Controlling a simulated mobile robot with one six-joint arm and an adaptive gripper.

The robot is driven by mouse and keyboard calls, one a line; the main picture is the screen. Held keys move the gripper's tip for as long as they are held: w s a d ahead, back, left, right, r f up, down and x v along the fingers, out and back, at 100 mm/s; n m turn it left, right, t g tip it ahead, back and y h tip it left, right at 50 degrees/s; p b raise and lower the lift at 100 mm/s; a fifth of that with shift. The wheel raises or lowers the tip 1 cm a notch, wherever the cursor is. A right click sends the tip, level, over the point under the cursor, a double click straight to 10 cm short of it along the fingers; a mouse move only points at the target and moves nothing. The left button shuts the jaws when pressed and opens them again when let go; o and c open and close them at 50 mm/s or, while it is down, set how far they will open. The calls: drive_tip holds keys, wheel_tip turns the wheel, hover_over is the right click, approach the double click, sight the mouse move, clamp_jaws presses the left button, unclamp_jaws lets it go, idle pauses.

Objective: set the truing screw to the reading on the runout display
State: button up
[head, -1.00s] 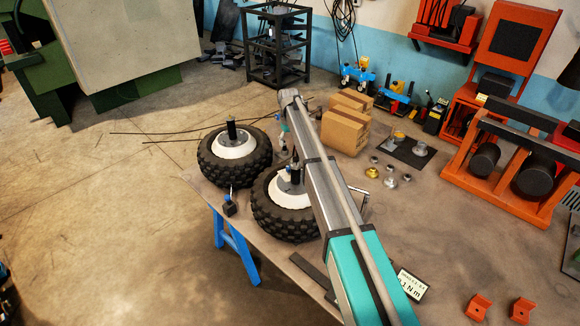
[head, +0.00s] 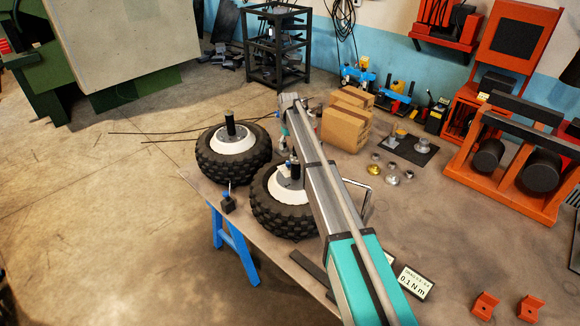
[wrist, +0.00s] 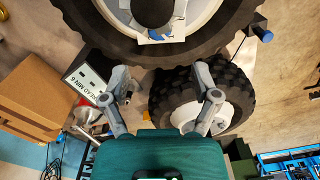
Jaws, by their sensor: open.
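Two black knobbly tyres with white rims lie flat: the near wheel (head: 273,214) and the far wheel (head: 214,165). My gripper (wrist: 163,95) is open and empty; its fingers straddle the gap between the wheels in the wrist view. There the near wheel (wrist: 140,48) fills the top, with small blue and white parts at its hub, and the far wheel (wrist: 240,98) lies beyond the fingers. A display card (head: 415,283) reads 0.1 N m; another sign (wrist: 85,82) shows upside-down lettering. I cannot tell which part is the truing screw or which display gives runout.
The table (head: 262,254) carries a cardboard box (head: 345,125), several small metal pieces (head: 392,179) and a black block with a blue top (head: 228,204) near its left edge. Orange stands (head: 520,165) are at right. My arm hides part of the near wheel and table.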

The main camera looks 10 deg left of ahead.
sight(289, 166)
drive_tip(key=shift+f+b, duration=4.2)
drive_tip(key=shift+f, duration=0.35)
clamp_jaws()
